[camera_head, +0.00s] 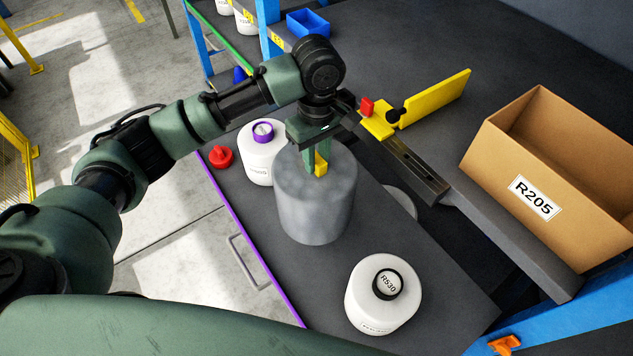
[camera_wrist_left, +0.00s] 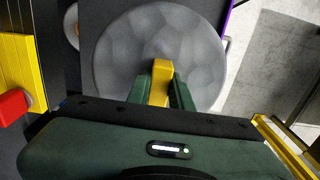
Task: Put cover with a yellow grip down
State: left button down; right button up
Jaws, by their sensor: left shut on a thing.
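The cover is a grey, mottled cylinder (camera_head: 314,205) with a small yellow grip (camera_head: 321,169) on its top. My left gripper (camera_head: 318,158) is above the cover, with its fingers shut on the yellow grip. In the left wrist view the cover's round top (camera_wrist_left: 125,60) lies below the fingers, and the yellow grip (camera_wrist_left: 161,80) is between them. The cover looks upright at the dark table (camera_head: 270,235); I cannot tell whether its bottom touches. What is under it is hidden. My right gripper is not in view.
A white bobbin with a purple ring (camera_head: 262,160) stands close behind the cover. A white R530 bobbin (camera_head: 383,300) stands in front right. A red knob (camera_head: 221,157) is at the left edge. A yellow-ended bar device (camera_head: 420,170) and cardboard box R205 (camera_head: 545,170) are at right.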

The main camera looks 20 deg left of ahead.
pick_arm(q)
notch_tip(320, 180, down, 8)
jog(key=shift+f, duration=0.15)
dwell(0.3)
jog(key=shift+p, duration=0.3)
jog(key=c, duration=1.3)
grip_release()
jog(key=shift+f, duration=0.15)
jog(key=shift+o, duration=0.2)
jog(key=shift+r, duration=0.4)
notch_tip(320, 180, up, 12)
jog(key=shift+f+b, duration=0.2)
jog(key=shift+b, duration=0.6)
